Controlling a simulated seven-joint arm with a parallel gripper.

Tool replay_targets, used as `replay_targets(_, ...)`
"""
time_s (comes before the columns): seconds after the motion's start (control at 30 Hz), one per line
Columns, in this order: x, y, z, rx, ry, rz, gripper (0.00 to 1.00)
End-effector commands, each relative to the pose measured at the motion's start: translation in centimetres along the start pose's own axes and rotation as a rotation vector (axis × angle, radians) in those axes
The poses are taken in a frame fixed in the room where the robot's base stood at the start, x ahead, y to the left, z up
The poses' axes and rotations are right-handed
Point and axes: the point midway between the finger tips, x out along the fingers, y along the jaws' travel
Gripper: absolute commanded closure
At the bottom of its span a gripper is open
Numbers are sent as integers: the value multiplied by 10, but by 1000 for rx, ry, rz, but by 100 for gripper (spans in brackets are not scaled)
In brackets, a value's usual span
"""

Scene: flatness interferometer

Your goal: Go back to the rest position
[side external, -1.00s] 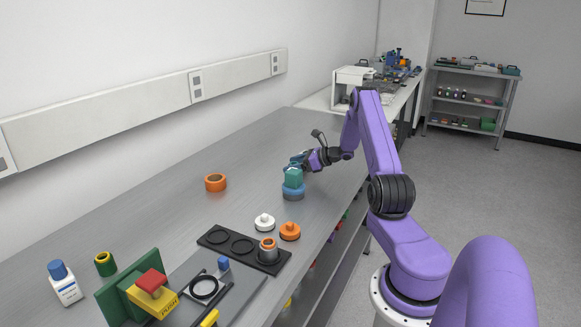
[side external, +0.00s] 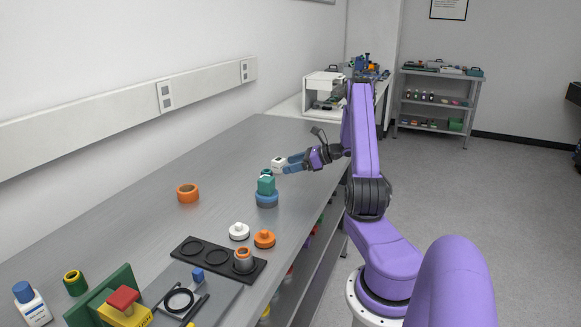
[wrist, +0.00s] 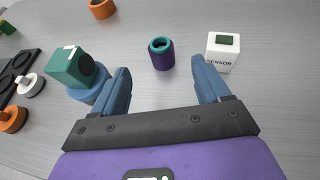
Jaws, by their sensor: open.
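My gripper (wrist: 161,92) is open and empty in the wrist view, its two blue fingers apart with bare bench between them. In the side view my gripper (side external: 288,164) hangs above the grey bench (side external: 205,228), toward the far end. A teal block (side external: 266,186) sits on a blue round base (side external: 267,200) just in front of it. A white sensor cube (wrist: 222,52) stands beyond the right finger in the wrist view. A purple ring with a teal inside (wrist: 161,54) stands beyond the gap between the fingers.
An orange ring (side external: 188,194) stands on the bench to the left. A white knob (side external: 239,231), an orange knob (side external: 265,239) and a black holder plate (side external: 191,249) lie nearer. A green fixture (side external: 100,302) stands at the front. The bench's left middle is clear.

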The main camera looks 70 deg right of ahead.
Motion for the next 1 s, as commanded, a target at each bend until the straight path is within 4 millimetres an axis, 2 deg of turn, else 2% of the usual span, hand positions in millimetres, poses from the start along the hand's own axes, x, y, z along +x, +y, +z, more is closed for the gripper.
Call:
replay_targets(0.07, 1, 2, 4, -15, -4, 10, 24)
replay_targets(0.17, 7, 13, 23, -96, -28, 71, 24)
replay_targets(0.27, 20, 44, 58, -254, -70, 204, 24)
replay_targets(0.3, 28, 63, 71, -324, -80, 275, 24)
replay_targets(0.37, 42, 95, 86, -416, -78, 382, 24)
replay_targets(0.4, 50, 117, 93, -472, -69, 451, 24)
replay_targets(0.5, 67, 173, 104, -600, -37, 614, 24)
replay_targets(0.6, 76, 228, 111, -736, -12, 770, 24)
replay_targets(0.77, 73, 310, 114, -969, 11, 1013, 24)
replay_targets(0.9, 58, 372, 110, -1187, 10, 1214, 24)
replay_targets(1.0, 41, 411, 104, -1350, -5, 1351, 24)
